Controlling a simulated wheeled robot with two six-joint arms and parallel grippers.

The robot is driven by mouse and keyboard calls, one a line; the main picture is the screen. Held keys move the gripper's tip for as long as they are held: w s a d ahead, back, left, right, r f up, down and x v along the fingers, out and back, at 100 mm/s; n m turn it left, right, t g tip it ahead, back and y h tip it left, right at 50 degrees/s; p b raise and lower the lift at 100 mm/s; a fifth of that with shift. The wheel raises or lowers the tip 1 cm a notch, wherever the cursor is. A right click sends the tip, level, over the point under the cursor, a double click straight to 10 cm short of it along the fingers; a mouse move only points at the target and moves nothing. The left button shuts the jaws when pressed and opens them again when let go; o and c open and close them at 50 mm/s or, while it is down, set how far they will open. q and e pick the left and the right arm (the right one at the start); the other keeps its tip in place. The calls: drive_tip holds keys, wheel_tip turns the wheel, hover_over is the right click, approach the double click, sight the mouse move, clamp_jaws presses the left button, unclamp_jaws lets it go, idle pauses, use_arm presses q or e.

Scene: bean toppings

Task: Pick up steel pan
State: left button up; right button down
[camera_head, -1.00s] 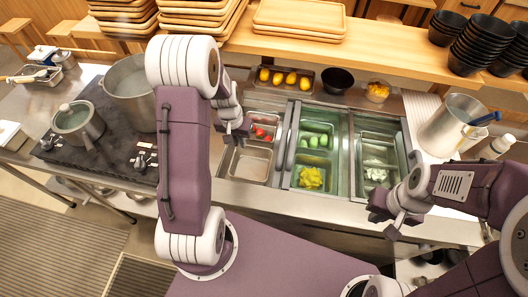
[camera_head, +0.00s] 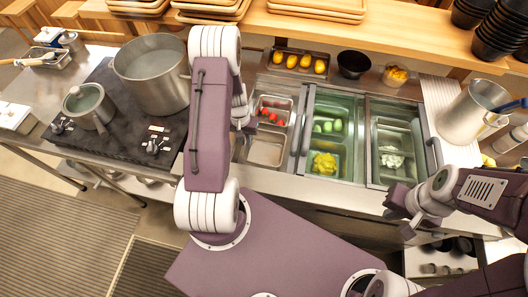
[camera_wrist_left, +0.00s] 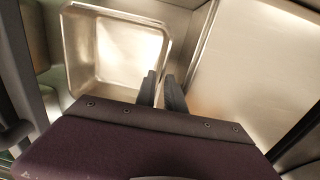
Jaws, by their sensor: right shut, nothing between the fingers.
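An empty steel pan (camera_head: 265,150) sits in the counter well, in front of a compartment with red pieces. In the left wrist view, an empty rectangular steel pan (camera_wrist_left: 112,55) with a raised rim lies beyond the fingers. My left gripper (camera_head: 244,122) is just above and left of the wells, partly hidden by my arm. In the left wrist view its two fingers (camera_wrist_left: 161,78) stand slightly apart with nothing between them. They overlap the pan's right rim in the picture; I cannot tell whether they touch it. My right gripper (camera_head: 408,228) is shut and empty in front of the counter.
Green wells (camera_head: 311,145) with vegetables lie right of the pan. A steel pitcher (camera_head: 465,118) stands at right. A wooden shelf runs behind.

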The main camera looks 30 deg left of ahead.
use_arm(q)
drive_tip(key=f, duration=0.4)
drive_tip(key=shift+d+p, duration=0.2)
drive_tip(key=shift+p, duration=0.2)
drive_tip(key=shift+a+f, duration=0.1)
drive_tip(key=shift+f, duration=0.35)
clamp_jaws()
idle(0.7)
wheel_tip(320, 180, up, 10)
drive_tip(key=shift+r+b, duration=0.1)
drive_tip(key=shift+b, duration=0.3)
wheel_tip(320, 180, up, 11)
drive_tip(key=p, duration=0.9)
hover_over(247, 149)
drive_tip(key=shift+w+a+f, duration=0.2)
drive_tip(key=shift+f, duration=0.15)
